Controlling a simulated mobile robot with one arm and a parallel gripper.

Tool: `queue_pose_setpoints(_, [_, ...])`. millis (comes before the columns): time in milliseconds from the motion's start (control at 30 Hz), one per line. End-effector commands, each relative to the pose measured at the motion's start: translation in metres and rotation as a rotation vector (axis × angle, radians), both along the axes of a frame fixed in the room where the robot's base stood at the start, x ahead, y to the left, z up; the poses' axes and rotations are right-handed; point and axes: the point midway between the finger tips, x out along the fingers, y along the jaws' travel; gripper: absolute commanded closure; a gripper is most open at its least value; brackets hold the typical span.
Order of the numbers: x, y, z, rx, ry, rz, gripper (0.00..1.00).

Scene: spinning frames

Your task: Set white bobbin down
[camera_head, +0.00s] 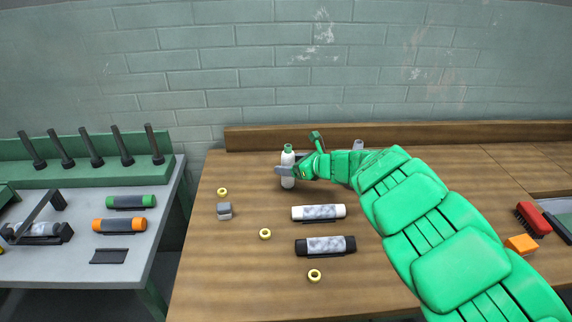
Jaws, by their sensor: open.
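The white bobbin (318,212), white at both ends with a grey mottled middle, lies on its side on the wooden table (245,285). Nothing is touching it. My gripper (293,172) is open, beyond the white bobbin and a little to its left. A grey finger shows in front of a white bottle with a green cap (288,158). I cannot tell whether the gripper touches the bottle. My green arm reaches in from the lower right, and part of the gripper is hard to make out.
A black bobbin (325,246) lies just in front of the white one. Green (131,202) and orange (124,225) bobbins lie on the left bench below upright pegs (118,146). A red brush (532,219) lies right.

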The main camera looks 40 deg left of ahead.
Motion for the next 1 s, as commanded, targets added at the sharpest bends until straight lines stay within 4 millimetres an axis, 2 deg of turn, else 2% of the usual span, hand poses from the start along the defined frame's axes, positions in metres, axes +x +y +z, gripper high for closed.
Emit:
queue_pose_setpoints(800, [0.005,-0.074,0.031,0.000,-0.001,-0.003,0.25])
queue_pose_setpoints(1000, [0.005,-0.085,0.036,0.000,-0.001,-0.002,0.25])
